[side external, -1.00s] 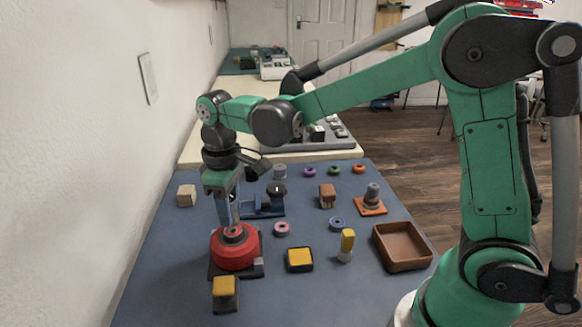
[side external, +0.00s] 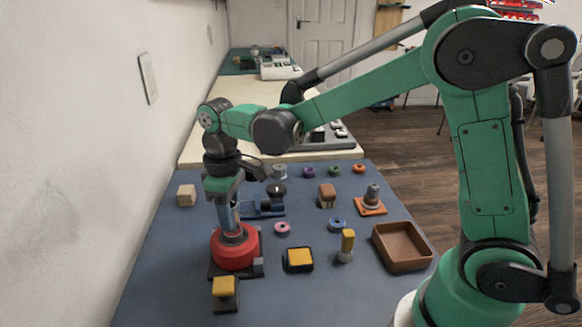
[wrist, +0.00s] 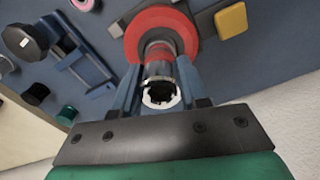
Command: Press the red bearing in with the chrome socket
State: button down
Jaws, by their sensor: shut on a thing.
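My gripper (wrist: 160,92) is shut on the chrome socket (wrist: 160,70), a shiny tube with a toothed near opening in the wrist view. The socket's far end points at the middle of a round red block (wrist: 134,38). In the side view my gripper (side external: 230,222) is directly over this red block (side external: 235,256), its fingertips close to the dark hub at its top. A small reddish band shows at the socket's far end in the wrist view. I cannot tell whether it is the red bearing, or how deep it sits. The fingers and socket hide the seat.
The red block stands on a dark base. A yellow-topped block (side external: 224,289) is in front, another (side external: 299,259) to the right. A blue fixture (side external: 262,208) stands behind. A brown tray (side external: 402,247), a yellow-handled tool (side external: 347,243) and several small rings lie rightward.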

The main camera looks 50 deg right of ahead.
jog(key=shift+f, duration=1.1)
dwell(1.5)
jog(key=shift+r, duration=3.55)
